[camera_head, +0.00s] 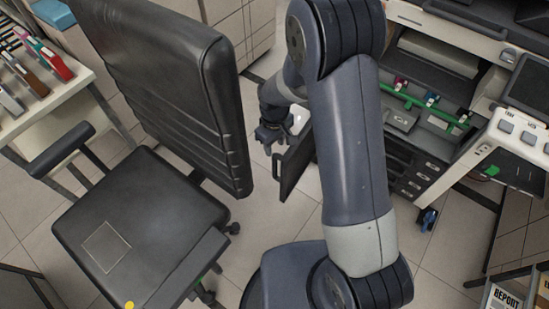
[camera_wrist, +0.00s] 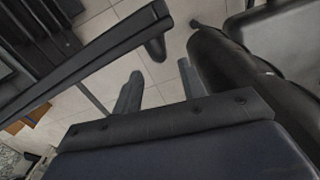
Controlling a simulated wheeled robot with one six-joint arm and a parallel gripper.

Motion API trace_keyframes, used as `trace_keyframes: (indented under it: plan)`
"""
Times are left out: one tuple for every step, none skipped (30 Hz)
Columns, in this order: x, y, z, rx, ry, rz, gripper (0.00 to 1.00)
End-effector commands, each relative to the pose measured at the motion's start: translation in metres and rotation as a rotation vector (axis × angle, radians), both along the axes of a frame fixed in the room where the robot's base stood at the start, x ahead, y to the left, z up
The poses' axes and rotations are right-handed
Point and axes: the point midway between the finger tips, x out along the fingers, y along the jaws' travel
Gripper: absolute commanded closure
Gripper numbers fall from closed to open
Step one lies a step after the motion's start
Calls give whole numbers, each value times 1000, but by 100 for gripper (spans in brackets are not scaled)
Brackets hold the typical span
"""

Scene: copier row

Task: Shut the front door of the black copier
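The copier (camera_head: 438,100) stands at the right of the head view, with a pale top, dark lower drawers and green parts showing in its open front. Its front door (camera_head: 297,162) is a dark panel swung out from the body, partly hidden behind my arm. My gripper (camera_head: 268,136) is just left of the door's outer edge, close to it. In the wrist view the fingers of my gripper (camera_wrist: 160,84) are apart with only floor between them. A long dark panel, seemingly the door (camera_wrist: 95,62), lies at upper left there, apart from the fingertips.
A black office chair (camera_head: 140,215) stands left of my gripper, its tall backrest close by. A white table (camera_head: 45,100) with binders is at far left. A rack with a report (camera_head: 508,298) is at lower right. Tiled floor is open between chair and copier.

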Motion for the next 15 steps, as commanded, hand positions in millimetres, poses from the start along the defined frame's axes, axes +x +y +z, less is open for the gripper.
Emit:
trace_keyframes:
  plan:
    - [-1, 0, -10, -1, 4, 0, 60]
    - [-1, 0, -16, -1, 6, 0, 60]
    - [-1, 0, -23, -2, 5, 0, 60]
    - [-1, 0, -29, -1, 6, 0, 60]
    - [-1, 0, -34, -1, 6, 0, 60]
    - [-1, 0, -42, -1, 4, 0, 60]
    - [-1, 0, -47, -2, 5, 0, 60]
    - [-1, 0, -52, -1, 4, 0, 60]
    - [-1, 0, -58, -1, 4, 0, 60]
    - [-1, 0, -62, -1, 4, 0, 60]
    - [-1, 0, -67, -1, 4, 0, 60]
    - [-1, 0, -71, -1, 2, 0, 60]
    - [-1, 0, -74, -1, 2, 0, 60]
    - [-1, 0, -77, -1, 3, 0, 60]
    - [-1, 0, -81, -1, 2, 0, 60]
